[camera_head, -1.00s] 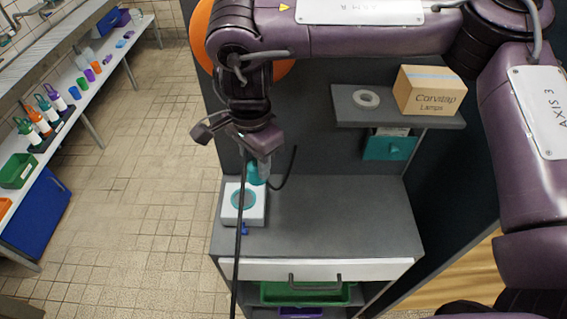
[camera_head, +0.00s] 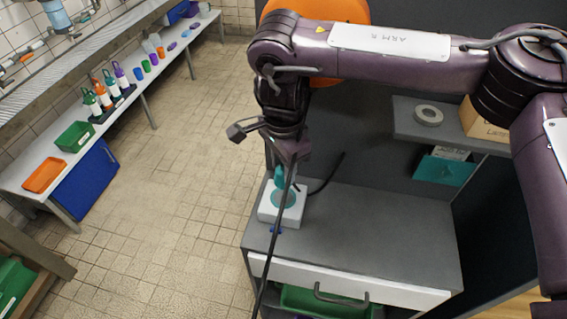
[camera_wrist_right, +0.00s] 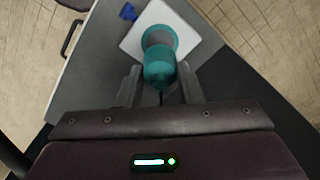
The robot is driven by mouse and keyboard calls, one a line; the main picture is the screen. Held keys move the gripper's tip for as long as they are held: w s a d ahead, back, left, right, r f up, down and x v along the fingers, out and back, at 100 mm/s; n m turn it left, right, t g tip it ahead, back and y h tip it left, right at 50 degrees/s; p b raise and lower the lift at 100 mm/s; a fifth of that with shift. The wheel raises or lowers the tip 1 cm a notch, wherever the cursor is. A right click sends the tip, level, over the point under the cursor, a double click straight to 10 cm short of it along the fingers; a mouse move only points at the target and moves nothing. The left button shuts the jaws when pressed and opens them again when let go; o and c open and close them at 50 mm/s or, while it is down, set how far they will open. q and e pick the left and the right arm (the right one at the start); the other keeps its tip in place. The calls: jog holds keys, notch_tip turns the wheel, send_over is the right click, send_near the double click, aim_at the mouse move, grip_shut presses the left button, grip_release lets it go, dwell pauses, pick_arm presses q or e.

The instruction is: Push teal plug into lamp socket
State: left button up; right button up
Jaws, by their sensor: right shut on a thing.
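The teal plug (camera_wrist_right: 159,70) is between the fingers of my right gripper (camera_wrist_right: 160,82), which is shut on it. In the head view the plug (camera_head: 280,176) shows just below my right gripper (camera_head: 284,168). The lamp socket is a white block (camera_head: 268,210) with a teal ring (camera_head: 284,199), at the left end of the grey cabinet top. It also shows in the right wrist view (camera_wrist_right: 188,22). The plug is over the ring, and I cannot tell whether it touches or has entered. A black cable hangs past the block. My left gripper is not in view.
The grey cabinet top (camera_head: 370,225) is clear to the right of the socket. A shelf (camera_head: 468,140) above carries a tape roll (camera_head: 428,115) and a cardboard box (camera_head: 480,122). A side bench (camera_head: 135,100) with bottles and bins stands left across open floor.

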aim_at(283, 184)
jog(key=shift+f+b, duration=2.3)
jog(key=shift+f, duration=0.4)
jog(key=shift+r+p, duration=0.1)
jog(key=shift+p, duration=0.4)
jog(key=shift+f+b, duration=0.35)
jog(key=shift+f, duration=0.3)
jog(key=o, duration=1)
jog(key=shift+r, duration=3.9)
